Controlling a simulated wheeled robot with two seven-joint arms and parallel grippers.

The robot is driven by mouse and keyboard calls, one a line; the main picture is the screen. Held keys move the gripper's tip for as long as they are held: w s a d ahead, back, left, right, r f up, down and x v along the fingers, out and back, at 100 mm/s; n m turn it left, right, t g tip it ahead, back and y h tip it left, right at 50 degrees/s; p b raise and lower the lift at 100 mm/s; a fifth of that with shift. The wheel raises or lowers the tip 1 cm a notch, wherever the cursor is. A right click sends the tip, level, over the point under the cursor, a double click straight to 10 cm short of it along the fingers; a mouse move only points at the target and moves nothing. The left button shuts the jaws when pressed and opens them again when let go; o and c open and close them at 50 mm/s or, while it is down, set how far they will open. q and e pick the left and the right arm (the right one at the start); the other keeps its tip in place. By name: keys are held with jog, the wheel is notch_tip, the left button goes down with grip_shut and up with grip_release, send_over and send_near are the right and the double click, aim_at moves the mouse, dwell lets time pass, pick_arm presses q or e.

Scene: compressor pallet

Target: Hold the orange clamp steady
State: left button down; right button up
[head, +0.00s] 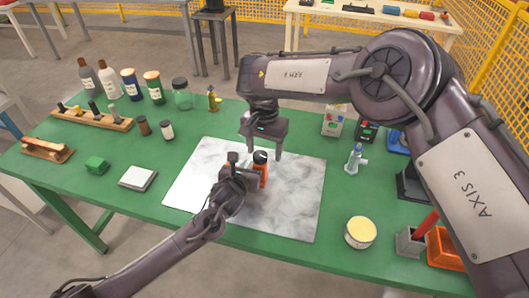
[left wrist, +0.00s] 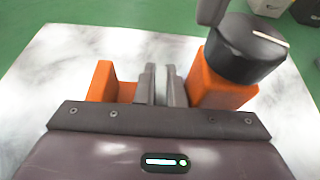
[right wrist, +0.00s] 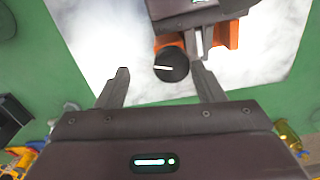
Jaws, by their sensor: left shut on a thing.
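The orange clamp (head: 263,175) with its round black knob (head: 260,156) is on the white marbled mat (head: 305,200). My left gripper (left wrist: 160,82) is shut on the clamp's middle; orange parts show on either side of its fingers in the left wrist view. The knob (left wrist: 243,48) bears a pale line on top. My right gripper (head: 264,152) points down over the clamp, open. In the right wrist view the knob (right wrist: 171,66) lies between its spread fingertips, nearer the right finger; I cannot tell whether they touch. The left gripper hides part of the clamp.
A yellow-lidded tin (head: 360,232), a small bottle (head: 356,158) and orange bin (head: 445,248) stand right. The mat around the clamp is clear.

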aim_at(264, 156)
pick_arm(q)
jog(key=shift+s, duration=0.15)
pick_arm(e)
notch_tip(264, 156, up, 6)
jog(key=shift+f, duration=0.15)
pick_arm(q)
jog(key=shift+d, duration=0.1)
pick_arm(e)
jog(key=shift+f, duration=0.1)
